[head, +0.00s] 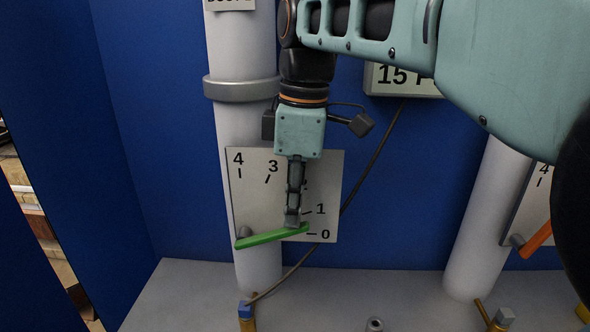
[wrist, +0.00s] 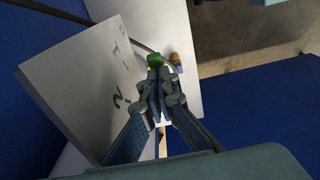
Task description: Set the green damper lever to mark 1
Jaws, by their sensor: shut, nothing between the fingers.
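The green damper lever (head: 270,236) sits low on a white scale plate (head: 257,195) marked 0 to 4. Its pivot is at the left and its free end points right, between the 0 and 1 marks. My gripper (head: 292,222) points down with its fingers shut and empty. The fingertips are at the upper side of the lever near its free end; I cannot tell whether they touch it. The 2 mark is mostly hidden behind my fingers. In the wrist view, a bit of the green lever (wrist: 155,60) shows just beyond the fingertips (wrist: 156,72).
The plate is on a grey vertical pipe (head: 240,60) before a blue wall. A second pipe (head: 487,220) with an orange lever (head: 537,239) stands at the right. A thin cable (head: 375,158) runs past the plate. Brass fittings (head: 247,318) stand on the grey base (head: 190,295).

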